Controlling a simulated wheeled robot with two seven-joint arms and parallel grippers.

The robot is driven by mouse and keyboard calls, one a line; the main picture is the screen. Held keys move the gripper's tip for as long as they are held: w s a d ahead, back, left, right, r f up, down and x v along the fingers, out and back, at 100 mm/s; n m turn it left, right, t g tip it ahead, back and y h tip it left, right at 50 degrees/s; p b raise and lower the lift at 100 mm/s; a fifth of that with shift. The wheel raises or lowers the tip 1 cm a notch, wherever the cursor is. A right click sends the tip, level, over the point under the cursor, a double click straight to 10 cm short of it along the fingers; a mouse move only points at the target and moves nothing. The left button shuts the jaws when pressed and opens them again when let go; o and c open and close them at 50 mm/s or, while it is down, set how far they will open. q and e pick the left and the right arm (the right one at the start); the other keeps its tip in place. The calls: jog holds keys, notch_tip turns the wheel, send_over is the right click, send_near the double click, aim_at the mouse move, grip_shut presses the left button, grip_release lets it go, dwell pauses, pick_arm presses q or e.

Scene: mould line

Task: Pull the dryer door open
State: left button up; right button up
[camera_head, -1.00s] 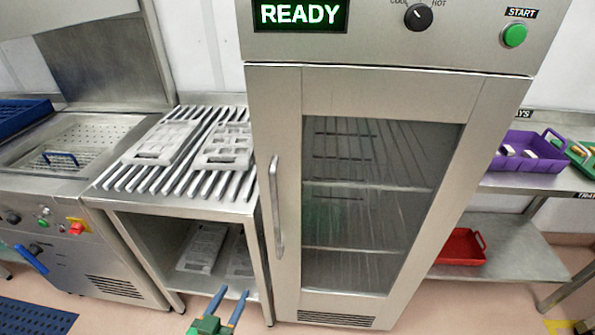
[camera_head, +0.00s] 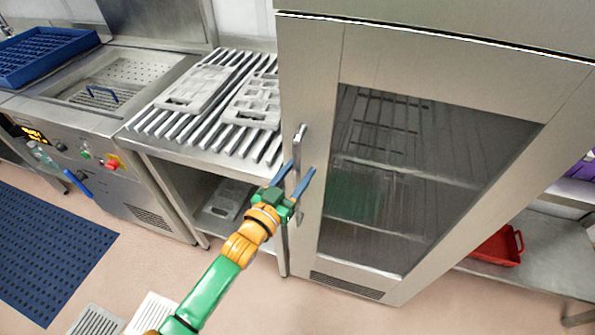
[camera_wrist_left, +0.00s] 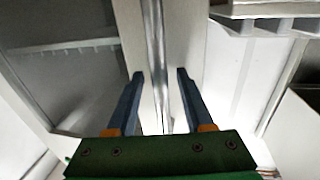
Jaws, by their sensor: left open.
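The dryer door (camera_head: 308,95) is shut, a steel frame around a dark glass pane (camera_head: 400,170). Its upright bar handle (camera_head: 298,150) is on the door's left side. My left gripper (camera_head: 295,180) is at the handle's lower half, with its blue fingers open and one on either side of the bar. In the left wrist view, the handle (camera_wrist_left: 158,60) runs between the two open fingers (camera_wrist_left: 160,85), with a gap visible on both sides. My right gripper is not in view.
A slatted rack (camera_head: 165,122) with grey moulds (camera_head: 195,88) stands left of the dryer. Further left is a steel basin unit (camera_head: 115,85) with a blue crate (camera_head: 45,58). A red tray (camera_head: 498,247) is on a low shelf at right. A blue mat (camera_head: 45,255) lies on the floor.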

pick_arm(q)
jog(key=shift+s, duration=0.1)
grip_shut()
dwell(1.2)
